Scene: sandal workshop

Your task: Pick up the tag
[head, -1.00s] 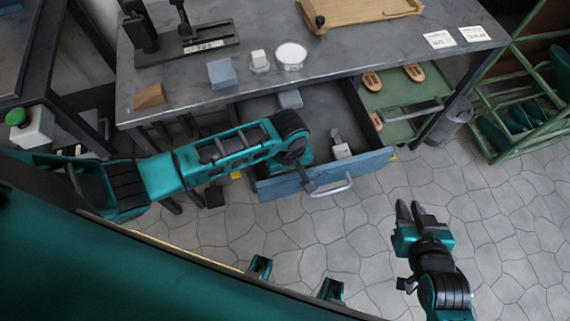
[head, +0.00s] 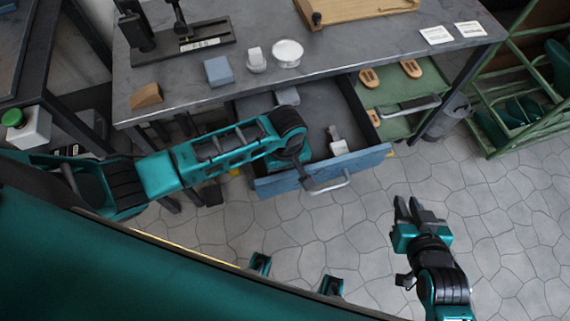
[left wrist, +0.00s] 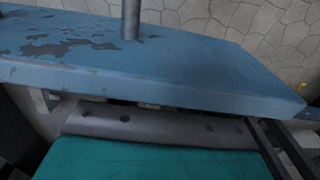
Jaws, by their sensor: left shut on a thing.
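Two small white printed cards, one on the left (head: 436,35) and one on the right (head: 470,29), lie flat on the grey workbench's right end. I cannot tell whether either is the tag. A small pale object (head: 337,147) is in the open blue-fronted drawer (head: 370,158). My left gripper (head: 309,184) is at the left end of the drawer handle (head: 335,185) and is shut on it; its fingertips are mostly hidden. The left wrist view shows the worn blue drawer front (left wrist: 190,65) close up. My right gripper (head: 408,207) is empty, its fingertips slightly apart, above the floor.
The workbench (head: 350,50) holds a wooden tray (head: 360,9), a blue-grey block (head: 218,71), a white dish (head: 287,53) and a wooden wedge (head: 146,95). A green drawer (head: 400,115) with sandal-shaped pieces is open beside the blue one. A green rack (head: 520,85) stands at right. Floor around my right gripper is clear.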

